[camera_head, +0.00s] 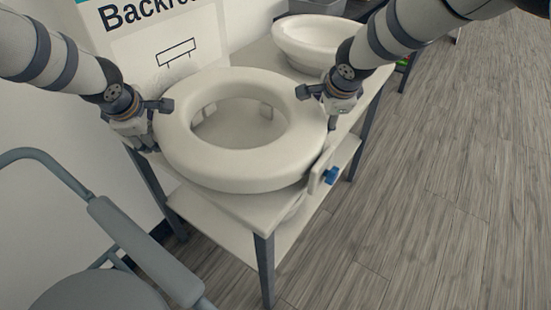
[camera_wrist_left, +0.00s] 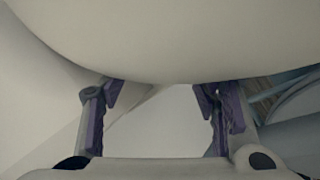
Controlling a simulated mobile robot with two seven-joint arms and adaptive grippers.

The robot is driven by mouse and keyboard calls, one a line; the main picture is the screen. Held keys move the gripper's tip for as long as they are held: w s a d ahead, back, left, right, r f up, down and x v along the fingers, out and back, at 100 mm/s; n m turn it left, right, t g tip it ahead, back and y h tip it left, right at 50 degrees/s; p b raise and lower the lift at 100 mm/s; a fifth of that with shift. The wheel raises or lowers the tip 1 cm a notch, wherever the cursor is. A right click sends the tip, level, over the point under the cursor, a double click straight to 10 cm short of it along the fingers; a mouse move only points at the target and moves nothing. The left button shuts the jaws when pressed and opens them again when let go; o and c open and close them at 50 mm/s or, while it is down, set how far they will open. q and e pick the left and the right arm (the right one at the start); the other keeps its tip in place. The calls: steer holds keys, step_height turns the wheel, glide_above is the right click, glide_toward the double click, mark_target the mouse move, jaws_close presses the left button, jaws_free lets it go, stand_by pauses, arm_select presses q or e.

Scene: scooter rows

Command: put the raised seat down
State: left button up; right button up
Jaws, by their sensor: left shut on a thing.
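The raised seat (camera_head: 178,135) is a thick white ring with a wide opening, at the near end of a white table (camera_head: 262,212). Its near rim reaches almost to the table's front corner; I cannot tell whether its underside touches the top. My left gripper (camera_head: 158,120) is shut on its left side. In the left wrist view the seat's pale curved surface (camera_wrist_left: 180,50) fills the top, with the left gripper's purple-padded fingers (camera_wrist_left: 160,105) against its lower edge. My right gripper (camera_head: 318,96) is at the seat's right rim; its finger gap is unclear.
A second white seat (camera_head: 305,40) stands farther back on the table. A grey-framed chair (camera_head: 135,245) stands at the lower left. A white sign (camera_head: 165,45) is behind. Open wood-look floor (camera_head: 440,190) lies right.

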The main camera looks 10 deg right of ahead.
arm_select(q)
steer(key=o, duration=0.4)
steer(key=shift+w+a+r+h, duration=0.3)
steer(key=shift+a+r, duration=0.1)
steer(key=shift+a, duration=0.15)
arm_select(e)
steer(key=shift+d, duration=0.6)
arm_select(q)
steer(key=shift+o, duration=0.8)
steer(key=shift+s+a+f, duration=0.1)
steer(key=shift+s+a, duration=0.05)
steer(key=shift+a, duration=0.25)
arm_select(e)
steer(key=shift+d+r, duration=0.1)
steer(key=shift+d, duration=0.35)
arm_select(q)
steer(key=shift+a+f, duration=0.1)
arm_select(e)
steer(key=o, duration=0.5)
steer(key=shift+d, duration=0.1)
steer(key=shift+r, duration=0.2)
arm_select(q)
steer(key=v, duration=1.2)
steer(key=shift+s, duration=0.15)
arm_select(e)
steer(key=v, duration=1.1)
steer(key=shift+s+r, duration=0.3)
